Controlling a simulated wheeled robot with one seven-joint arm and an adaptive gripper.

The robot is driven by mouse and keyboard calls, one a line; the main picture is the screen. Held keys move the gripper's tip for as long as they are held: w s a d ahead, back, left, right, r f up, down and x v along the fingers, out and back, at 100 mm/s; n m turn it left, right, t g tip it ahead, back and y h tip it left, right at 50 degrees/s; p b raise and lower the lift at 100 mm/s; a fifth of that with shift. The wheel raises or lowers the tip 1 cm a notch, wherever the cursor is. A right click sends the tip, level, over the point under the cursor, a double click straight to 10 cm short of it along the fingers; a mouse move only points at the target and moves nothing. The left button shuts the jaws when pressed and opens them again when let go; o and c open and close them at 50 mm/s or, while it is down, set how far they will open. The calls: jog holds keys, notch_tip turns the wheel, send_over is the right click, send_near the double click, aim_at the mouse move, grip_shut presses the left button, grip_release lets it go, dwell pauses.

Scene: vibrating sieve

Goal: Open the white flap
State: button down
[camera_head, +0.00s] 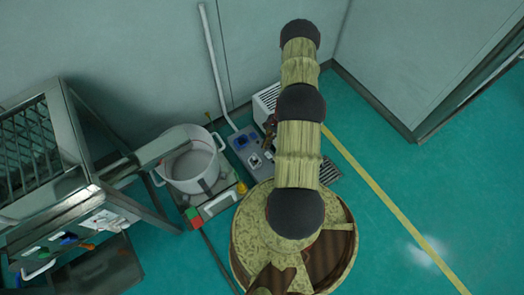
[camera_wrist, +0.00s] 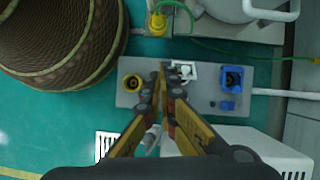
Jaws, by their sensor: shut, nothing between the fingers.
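A white flap or socket cover (camera_wrist: 186,72) sits on a grey socket box (camera_wrist: 205,97), between a yellow-ringed socket (camera_wrist: 132,82) and a blue socket (camera_wrist: 231,78). I cannot tell whether it is raised. My gripper (camera_wrist: 163,72) is shut and empty, its fingertips together at the left edge of the white flap in the wrist view. I cannot tell whether they touch it. In the head view, the white part (camera_head: 254,161) shows on the grey box (camera_head: 263,175); my gripper (camera_head: 270,124) is partly hidden behind my arm.
A white vented unit (camera_head: 266,100) stands behind the socket box against the wall. A white pot (camera_head: 190,165) and a metal frame (camera_head: 75,140) stand to the left. A yellow connector (camera_wrist: 157,23) with a green cable lies near the box. Green floor is clear at the right.

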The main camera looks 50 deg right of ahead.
jog(key=d+f+m+t+h, duration=0.1)
jog(key=d+f+m, duration=0.2)
jog(key=f, duration=0.2)
jog(key=d+f+m+h, duration=0.1)
jog(key=d+f+m, duration=0.1)
jog(key=d+f, duration=0.3)
jog(key=w+a+f+b, duration=0.4)
jog(key=a+f, duration=0.3)
jog(key=f, duration=0.2)
jog(key=shift+f+b, duration=0.4)
jog(key=shift+b, duration=0.25)
jog(key=shift+a+r+h+p, duration=0.15)
jog(key=shift+r+h+p, duration=0.25)
jog(key=shift+p, duration=0.6)
jog(key=shift+w+a+r+g+h+p, duration=0.15)
jog(key=shift+a+g+h+p, duration=0.35)
jog(key=shift+h+p, duration=1.3)
